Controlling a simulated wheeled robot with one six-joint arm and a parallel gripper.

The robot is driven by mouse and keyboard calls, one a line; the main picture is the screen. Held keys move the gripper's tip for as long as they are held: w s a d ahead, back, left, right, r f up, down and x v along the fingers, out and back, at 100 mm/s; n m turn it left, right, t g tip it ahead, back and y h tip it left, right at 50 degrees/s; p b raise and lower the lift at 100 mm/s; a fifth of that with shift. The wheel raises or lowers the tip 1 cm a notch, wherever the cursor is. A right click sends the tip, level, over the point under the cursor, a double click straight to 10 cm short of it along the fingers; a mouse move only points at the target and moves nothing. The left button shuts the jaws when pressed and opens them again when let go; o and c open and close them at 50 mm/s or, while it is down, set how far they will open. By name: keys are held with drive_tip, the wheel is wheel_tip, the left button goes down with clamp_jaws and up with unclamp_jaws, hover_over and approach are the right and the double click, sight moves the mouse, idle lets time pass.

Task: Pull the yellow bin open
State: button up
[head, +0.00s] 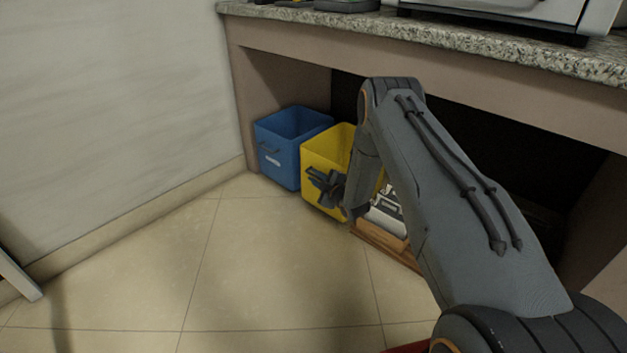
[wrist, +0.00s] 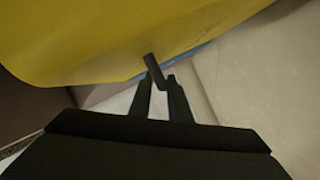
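The yellow bin (head: 318,155) stands under the counter, to the right of a blue bin, with its open top up and a dark handle on its front. My gripper (head: 318,180) is at the front of the yellow bin, at its handle. In the wrist view the yellow bin's wall (wrist: 130,35) fills the upper left. The dark handle (wrist: 155,72) runs down between the two fingertips of my gripper (wrist: 160,84), which look close against it on both sides. My arm hides the right part of the bin in the head view.
The blue bin (head: 281,160) stands just left of the yellow one. A wooden tray (head: 385,243) with pale items lies to the right, partly behind my arm. The granite counter (head: 440,32) overhangs the bins. The tiled floor (head: 265,265) in front is clear.

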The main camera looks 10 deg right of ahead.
drive_tip(key=shift+w+a+f, duration=0.15)
drive_tip(key=shift+w, duration=0.35)
clamp_jaws()
